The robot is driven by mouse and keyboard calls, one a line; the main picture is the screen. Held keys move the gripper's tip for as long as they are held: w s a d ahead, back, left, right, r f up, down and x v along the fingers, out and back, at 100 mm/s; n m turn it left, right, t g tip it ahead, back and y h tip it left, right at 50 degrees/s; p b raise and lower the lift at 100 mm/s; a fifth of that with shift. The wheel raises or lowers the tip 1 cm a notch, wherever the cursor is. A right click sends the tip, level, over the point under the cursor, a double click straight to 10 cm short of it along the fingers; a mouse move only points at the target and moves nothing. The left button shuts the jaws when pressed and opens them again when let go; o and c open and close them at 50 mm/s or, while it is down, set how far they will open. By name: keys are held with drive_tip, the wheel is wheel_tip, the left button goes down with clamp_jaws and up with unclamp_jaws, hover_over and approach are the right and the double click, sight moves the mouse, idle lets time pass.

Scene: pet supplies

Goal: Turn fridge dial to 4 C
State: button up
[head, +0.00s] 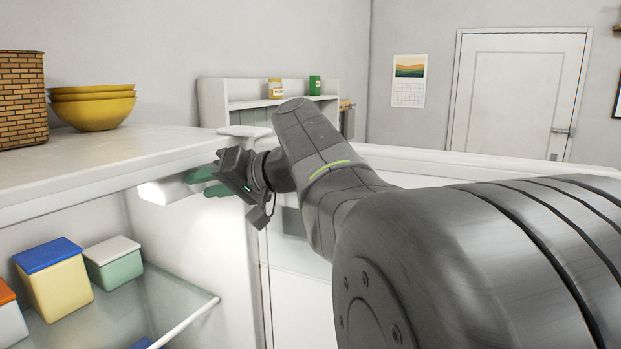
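The fridge (195,235) stands open at the left, with its inside and a glass shelf showing. A white housing (163,192) sits under the fridge's top, at the upper inside. My gripper (200,183) reaches in from the right, just under the top edge, with its green fingertips pointing left at this housing. The two fingertips show apart, one above the other, overlapping the housing's right end in the picture. The dial and its markings cannot be made out. Whether the fingers touch or hold anything is hidden.
On the glass shelf (165,300) stand a yellow box with a blue lid (57,285) and a green box with a white lid (116,268). The open fridge door is behind my arm.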

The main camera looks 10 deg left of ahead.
drive_tip(key=c, duration=0.7)
drive_tip(key=shift+m, duration=0.3)
drive_tip(key=shift+w+f+m+g+y+b, duration=0.1)
drive_tip(key=shift+m+g+y+b, duration=0.5)
drive_tip(key=shift+m, duration=0.5)
drive_tip(key=shift+m+g+y+b, duration=0.35)
drive_tip(key=shift+m+y, duration=0.15)
drive_tip(key=shift+m, duration=1.2)
drive_tip(key=o, duration=0.7)
drive_tip(key=shift+w, duration=0.1)
